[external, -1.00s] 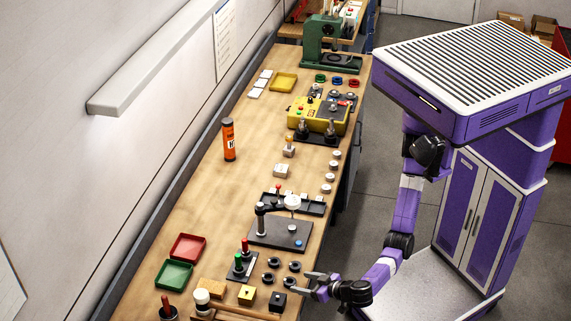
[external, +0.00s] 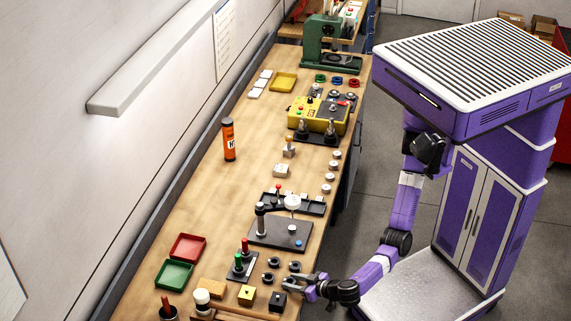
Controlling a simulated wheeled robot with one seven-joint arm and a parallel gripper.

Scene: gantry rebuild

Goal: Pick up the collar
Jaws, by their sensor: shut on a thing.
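Several small black ring-shaped collars lie on the near part of the bench: one at the back (external: 274,262), one to its right (external: 295,266) and one at the left (external: 267,278). My gripper (external: 289,280) reaches in from the right at the bench's front edge. It is shut on the front right collar (external: 288,284), which is mostly hidden by the fingers. I cannot tell whether that collar is off the bench top.
Behind are a stand with red and green handles (external: 241,266) and a dark fixture plate (external: 280,233). Red (external: 187,247) and green (external: 174,274) trays lie at left.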

